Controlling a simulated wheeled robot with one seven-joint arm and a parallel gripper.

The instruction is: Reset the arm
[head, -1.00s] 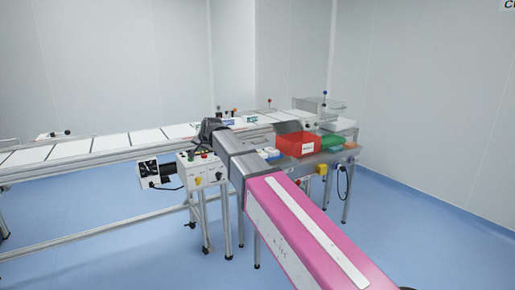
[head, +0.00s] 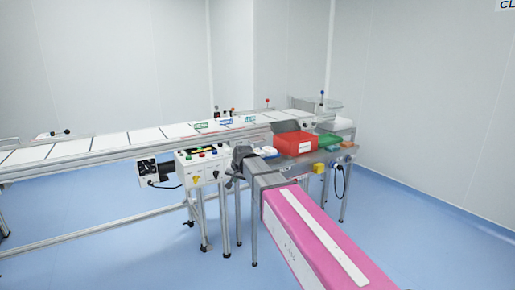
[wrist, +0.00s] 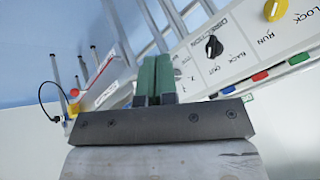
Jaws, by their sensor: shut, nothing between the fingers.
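My gripper (wrist: 153,62) shows in the wrist view as two green fingers pressed together, shut with nothing between them. In the head view my gripper (head: 231,185) is a small dark shape at the end of my pink and grey arm, just right of the white control box (head: 203,167). In the wrist view the control panel (wrist: 235,50) lies close beyond and to the right of the fingers, tilted in the picture. It has a black direction knob, a yellow run knob and coloured buttons. I cannot tell the exact gap between the fingers and the panel.
A long conveyor (head: 100,148) with white sheets runs behind the control box. A red bin (head: 295,143) and a green bin (head: 328,141) stand on the side table at the right, close behind my arm. Metal legs stand under the conveyor.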

